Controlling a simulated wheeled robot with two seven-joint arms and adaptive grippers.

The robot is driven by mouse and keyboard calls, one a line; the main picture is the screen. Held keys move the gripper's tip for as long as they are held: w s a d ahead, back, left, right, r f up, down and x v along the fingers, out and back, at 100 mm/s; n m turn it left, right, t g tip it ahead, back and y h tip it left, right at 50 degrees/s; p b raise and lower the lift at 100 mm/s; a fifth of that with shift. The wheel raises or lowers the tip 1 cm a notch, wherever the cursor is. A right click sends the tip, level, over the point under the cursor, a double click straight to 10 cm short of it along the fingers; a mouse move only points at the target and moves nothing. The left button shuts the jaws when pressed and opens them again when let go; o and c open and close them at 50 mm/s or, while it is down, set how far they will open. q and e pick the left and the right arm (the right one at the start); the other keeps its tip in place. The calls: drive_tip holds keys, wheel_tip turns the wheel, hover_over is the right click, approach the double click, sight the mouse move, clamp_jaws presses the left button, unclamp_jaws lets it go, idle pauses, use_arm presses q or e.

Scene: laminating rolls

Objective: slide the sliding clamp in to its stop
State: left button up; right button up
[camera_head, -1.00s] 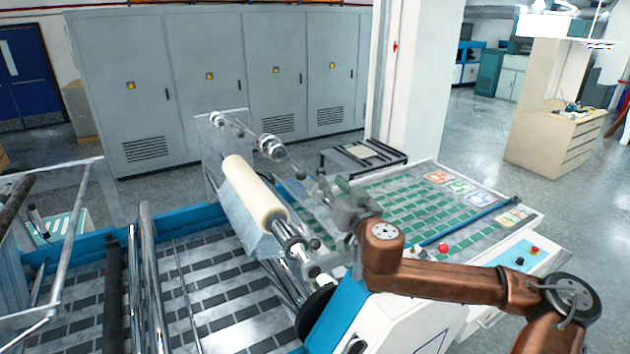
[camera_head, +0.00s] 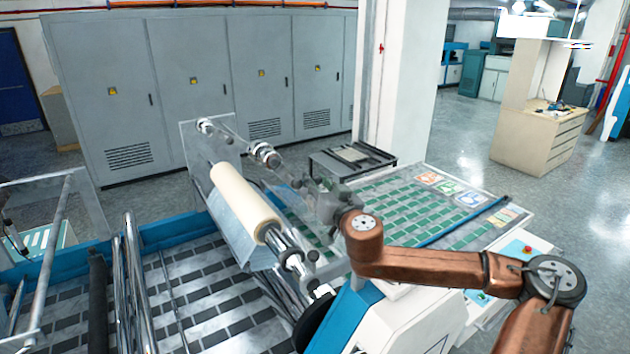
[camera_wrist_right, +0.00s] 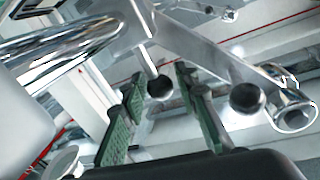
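The sliding clamp appears to be the chrome fitting (camera_head: 290,258) with black ball knobs on the shaft at the near end of the cream roll (camera_head: 245,202). I cannot tell its exact outline. The wrist view shows a chrome shaft (camera_wrist_right: 60,50) and a metal arm (camera_wrist_right: 200,48) with black balls. My right gripper (camera_head: 318,204) is beyond and to the right of this fitting, partly blended with a clear panel. In the wrist view its green-padded fingers (camera_wrist_right: 158,82) are apart, with a black ball (camera_wrist_right: 160,88) showing between them. Contact is unclear. My left gripper is out of view.
A second shaft with chrome collars (camera_head: 265,154) stands behind the roll. The green-patterned panel (camera_head: 430,215) lies right of my right gripper. The blue machine frame (camera_head: 180,228) and metal bars (camera_head: 130,280) fill the left. Grey cabinets (camera_head: 190,90) stand behind.

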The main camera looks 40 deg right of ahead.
drive_tip(key=shift+c, duration=1.1)
clamp_jaws()
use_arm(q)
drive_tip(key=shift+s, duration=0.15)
use_arm(e)
drive_tip(key=shift+d, duration=0.1)
